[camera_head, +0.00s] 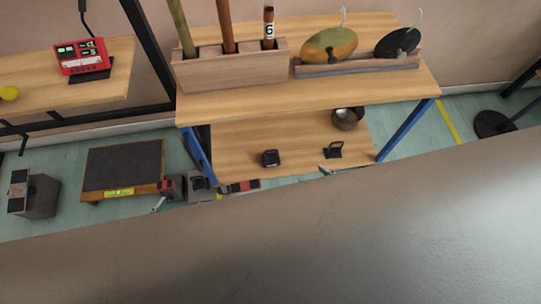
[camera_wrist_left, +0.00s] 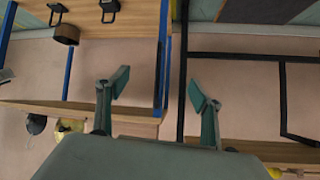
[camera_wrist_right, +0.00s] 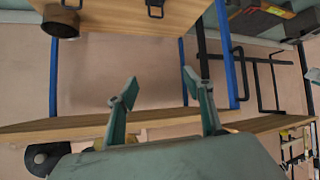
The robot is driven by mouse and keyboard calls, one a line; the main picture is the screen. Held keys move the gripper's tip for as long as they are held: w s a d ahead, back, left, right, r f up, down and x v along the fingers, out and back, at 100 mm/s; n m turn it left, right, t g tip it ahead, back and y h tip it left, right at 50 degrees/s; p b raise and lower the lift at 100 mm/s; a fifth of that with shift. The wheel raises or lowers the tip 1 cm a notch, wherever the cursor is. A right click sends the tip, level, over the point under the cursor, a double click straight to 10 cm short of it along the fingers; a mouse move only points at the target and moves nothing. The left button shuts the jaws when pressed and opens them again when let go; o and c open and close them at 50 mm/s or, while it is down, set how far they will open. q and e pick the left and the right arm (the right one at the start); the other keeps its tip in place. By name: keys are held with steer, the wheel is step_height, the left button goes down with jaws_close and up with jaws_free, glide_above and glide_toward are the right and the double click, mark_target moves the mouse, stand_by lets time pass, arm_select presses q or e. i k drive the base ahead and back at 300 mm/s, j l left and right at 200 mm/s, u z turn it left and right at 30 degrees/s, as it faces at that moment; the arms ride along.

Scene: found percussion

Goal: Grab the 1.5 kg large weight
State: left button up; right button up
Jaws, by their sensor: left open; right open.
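Two small black weights with loop handles, a left one (camera_head: 270,158) and a right one (camera_head: 333,151), stand on the lower shelf (camera_head: 235,145). No mass label is legible, so I cannot tell which is the 1.5 kg large weight. Both also show in the left wrist view, one (camera_wrist_left: 57,13) near the cup and one (camera_wrist_left: 109,9) beside it. My left gripper (camera_wrist_left: 160,88) is open and empty, with its fingers well apart. My right gripper (camera_wrist_right: 160,88) is open and empty too. In the head view a tan surface hides most of both arms.
A metal bowl (camera_head: 347,118) stands at the shelf's right. Blue legs (camera_head: 405,130) flank the shelf. Above it are a wooden rod holder (camera_head: 230,70) and a disc rack (camera_head: 355,66). A dark platform (camera_head: 122,168) and a grey block (camera_head: 36,195) stand on the floor at left.

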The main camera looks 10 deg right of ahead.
mark_target(269, 160)
steer(key=l, duration=1.3)
steer(key=i+l, duration=0.1)
steer(key=l, duration=1.15)
